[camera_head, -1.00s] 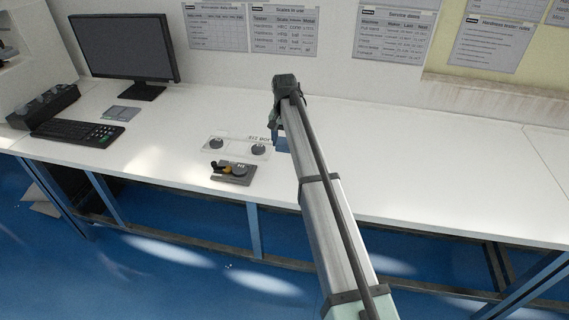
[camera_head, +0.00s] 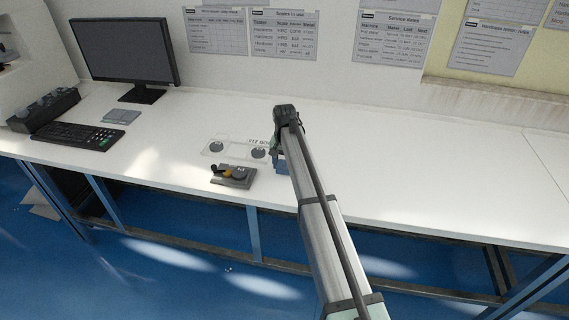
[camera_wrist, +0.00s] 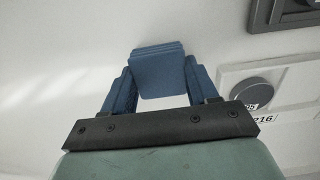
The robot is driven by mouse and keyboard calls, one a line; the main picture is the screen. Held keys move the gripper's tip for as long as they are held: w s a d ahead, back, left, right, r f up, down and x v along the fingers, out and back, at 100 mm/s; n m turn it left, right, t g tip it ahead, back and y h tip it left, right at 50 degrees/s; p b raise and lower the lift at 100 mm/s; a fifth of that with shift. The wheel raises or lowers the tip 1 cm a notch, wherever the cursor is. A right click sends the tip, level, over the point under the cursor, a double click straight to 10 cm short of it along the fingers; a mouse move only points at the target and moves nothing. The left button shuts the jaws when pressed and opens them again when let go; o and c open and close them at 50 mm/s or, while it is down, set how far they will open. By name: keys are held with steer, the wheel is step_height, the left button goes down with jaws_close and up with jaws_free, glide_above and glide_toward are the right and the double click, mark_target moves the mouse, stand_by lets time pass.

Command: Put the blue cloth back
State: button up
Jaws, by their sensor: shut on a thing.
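The blue cloth (camera_wrist: 158,72) is a small folded stack with rounded corners, seen in the wrist view. My gripper (camera_wrist: 160,84) is shut on it, with a blue finger on each side. In the head view, my gripper (camera_head: 281,163) is over the bench, right of the clear plate with round grey pieces. Blue shows there just below the wrist, but I cannot tell cloth from fingers. I cannot tell how high the cloth is above the bench.
A keyboard (camera_head: 78,135), a monitor (camera_head: 123,52) and a grey pad (camera_head: 122,117) stand farther left. The white bench (camera_head: 420,170) is clear to the right.

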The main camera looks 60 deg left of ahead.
mark_target(284, 164)
steer(key=o, duration=1)
steer(key=shift+f, duration=0.1)
step_height(284, 164, up, 12)
steer(key=shift+r, duration=0.15)
